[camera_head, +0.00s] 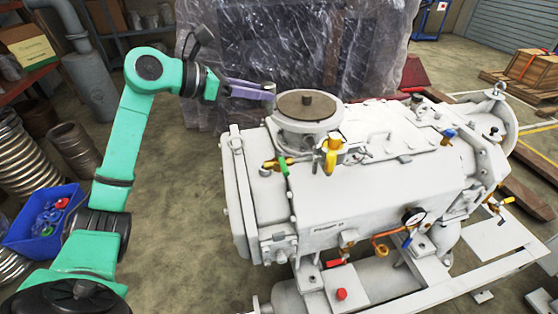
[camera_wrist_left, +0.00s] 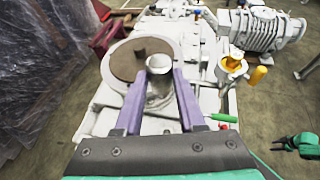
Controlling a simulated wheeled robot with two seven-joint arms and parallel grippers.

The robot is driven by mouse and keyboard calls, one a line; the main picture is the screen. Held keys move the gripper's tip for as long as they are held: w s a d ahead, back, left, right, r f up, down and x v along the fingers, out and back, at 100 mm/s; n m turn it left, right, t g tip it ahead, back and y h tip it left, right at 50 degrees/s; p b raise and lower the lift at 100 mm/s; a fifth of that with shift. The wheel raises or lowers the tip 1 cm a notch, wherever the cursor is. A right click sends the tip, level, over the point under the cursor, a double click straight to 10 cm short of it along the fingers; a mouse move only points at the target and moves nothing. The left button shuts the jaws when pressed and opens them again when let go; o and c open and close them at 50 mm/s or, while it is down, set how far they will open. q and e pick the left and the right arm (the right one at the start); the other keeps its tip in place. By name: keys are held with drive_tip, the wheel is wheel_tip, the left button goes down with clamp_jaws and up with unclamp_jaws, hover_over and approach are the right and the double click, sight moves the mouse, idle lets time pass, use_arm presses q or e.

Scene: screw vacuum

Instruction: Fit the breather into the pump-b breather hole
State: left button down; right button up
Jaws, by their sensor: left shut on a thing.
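My left gripper (camera_head: 268,90) reaches in from the left, with its purple fingers at the left edge of the round cover on top of the pump. In the left wrist view, the gripper (camera_wrist_left: 163,72) is shut on the breather (camera_wrist_left: 160,65), a small grey metal piece with a round, cup-like top. The white pump (camera_head: 350,205) has a printed label on its front that I read as pump B. The breather is above the pump's top; whether it touches anything there I cannot tell. I cannot make out the breather hole.
The brown-topped round cover (camera_head: 305,104) stands beside the fingertips. A yellow fitting (camera_head: 331,160) and a green-handled valve (camera_head: 284,168) stick up nearby. A plastic-wrapped block (camera_head: 300,50) stands behind. A blue bin (camera_head: 45,215) is at the left.

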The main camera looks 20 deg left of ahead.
use_arm(q)
drive_tip(key=f, duration=0.6)
drive_tip(key=s+a+f, duration=0.1)
drive_tip(key=f, duration=0.5)
drive_tip(key=f+p, duration=0.1)
drive_tip(key=f, duration=0.4)
drive_tip(key=shift+s+a+f, duration=0.15)
drive_tip(key=shift+s+f, duration=0.1)
drive_tip(key=shift+f, duration=0.15)
drive_tip(key=c, duration=0.9)
unclamp_jaws()
drive_tip(key=shift+o, duration=0.6)
drive_tip(key=shift+w, duration=0.1)
use_arm(e)
drive_tip(key=s, duration=0.1)
drive_tip(key=s+a+r, duration=0.1)
drive_tip(key=shift+s+a, duration=0.2)
drive_tip(key=shift+s, duration=0.1)
drive_tip(key=shift+f, duration=0.1)
use_arm(q)
drive_tip(key=shift+s+a, duration=0.2)
drive_tip(key=shift+s, duration=0.1)
drive_tip(key=b+v, duration=0.2)
drive_tip(key=v, duration=0.9)
drive_tip(key=shift+b, duration=0.35)
use_arm(e)
wheel_tip(320, 180, down, 3)
drive_tip(key=shift+s+r, duration=0.1)
drive_tip(key=shift+r, duration=0.05)
